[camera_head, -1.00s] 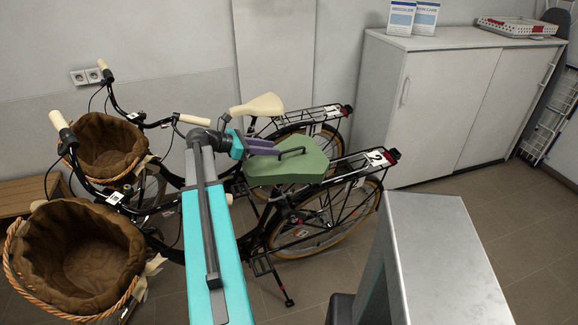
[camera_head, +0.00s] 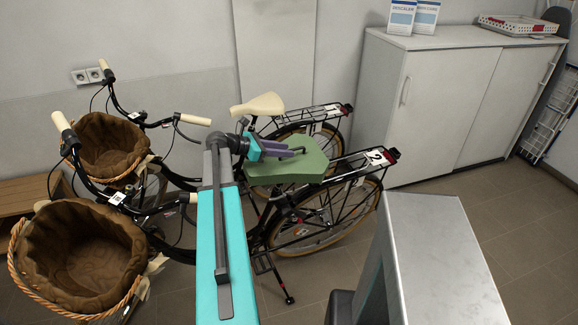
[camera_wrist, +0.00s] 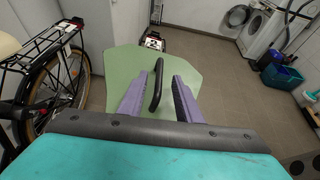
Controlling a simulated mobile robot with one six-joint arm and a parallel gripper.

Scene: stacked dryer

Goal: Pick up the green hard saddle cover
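The green hard saddle cover (camera_head: 290,165) sits over the saddle position of the nearer bicycle in the head view. It also fills the middle of the wrist view (camera_wrist: 125,72), with a dark bar handle (camera_wrist: 157,85) standing on its top. My gripper (camera_head: 290,150) is above the cover. In the wrist view its two purple fingers (camera_wrist: 157,92) are apart, one on each side of the handle, with gaps visible between. The saddle under the cover is hidden.
A second bicycle with a cream saddle (camera_head: 257,105) stands close behind. Two lined wicker baskets, one near (camera_head: 82,255) and one far (camera_head: 110,148), are at the left. A grey cabinet (camera_head: 450,95) stands at the back right. A washing machine (camera_wrist: 262,32) shows in the wrist view.

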